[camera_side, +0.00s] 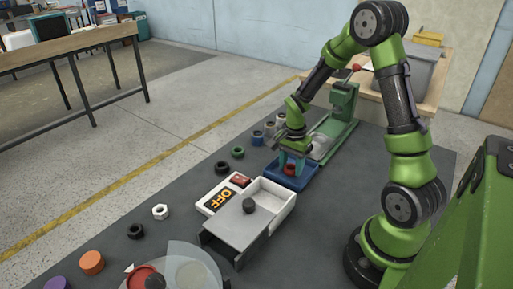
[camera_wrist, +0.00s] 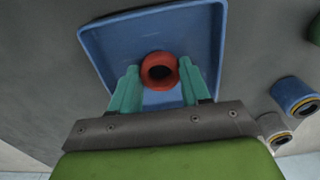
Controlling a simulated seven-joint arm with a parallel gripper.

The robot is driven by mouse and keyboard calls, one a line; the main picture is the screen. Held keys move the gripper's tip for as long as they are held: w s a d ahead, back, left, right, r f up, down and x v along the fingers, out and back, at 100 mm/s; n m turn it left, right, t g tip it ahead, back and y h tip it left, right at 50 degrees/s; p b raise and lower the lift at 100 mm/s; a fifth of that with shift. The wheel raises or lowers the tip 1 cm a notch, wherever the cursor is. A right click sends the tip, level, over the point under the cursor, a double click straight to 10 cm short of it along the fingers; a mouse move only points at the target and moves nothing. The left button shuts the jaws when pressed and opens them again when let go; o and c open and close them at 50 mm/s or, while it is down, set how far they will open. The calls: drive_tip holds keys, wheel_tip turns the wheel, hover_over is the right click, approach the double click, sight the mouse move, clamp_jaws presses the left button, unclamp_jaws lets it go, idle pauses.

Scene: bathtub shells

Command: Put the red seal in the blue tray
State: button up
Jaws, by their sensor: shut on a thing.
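The red seal (camera_wrist: 158,57) is a thick ring with a dark hole. My gripper (camera_wrist: 160,72) has teal fingers shut on it, one on each side. The blue tray (camera_wrist: 105,48) lies beneath the seal in the wrist view. In the side view, my gripper (camera_side: 291,163) is low over the blue tray (camera_side: 308,178), with the red seal (camera_side: 291,169) between its fingertips. The seal is inside the tray's outline; I cannot tell whether it touches the tray floor.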

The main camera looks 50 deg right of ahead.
sight(291, 167)
drive_tip(key=o, duration=1)
wheel_tip(291, 167, up, 12)
drive_tip(key=s+a+r+n+t, duration=0.2)
drive_tip(key=s+a+r+n, duration=0.1)
drive_tip(key=a, duration=0.3)
drive_tip(key=s+a+r+n+t+y, duration=0.1)
drive_tip(key=s+a+r+n+t, duration=0.1)
drive_tip(key=a+n, duration=0.4)
drive_tip(key=s+a+r+n+t+y, duration=0.1)
drive_tip(key=s+a+r+n+t, duration=0.2)
drive_tip(key=s+a+r+n, duration=0.1)
drive_tip(key=shift+s+a+r+n, duration=0.25)
drive_tip(key=shift+a+r+n, duration=0.25)
drive_tip(key=shift+a+r, duration=0.65)
drive_tip(key=shift+d+r, duration=0.1)
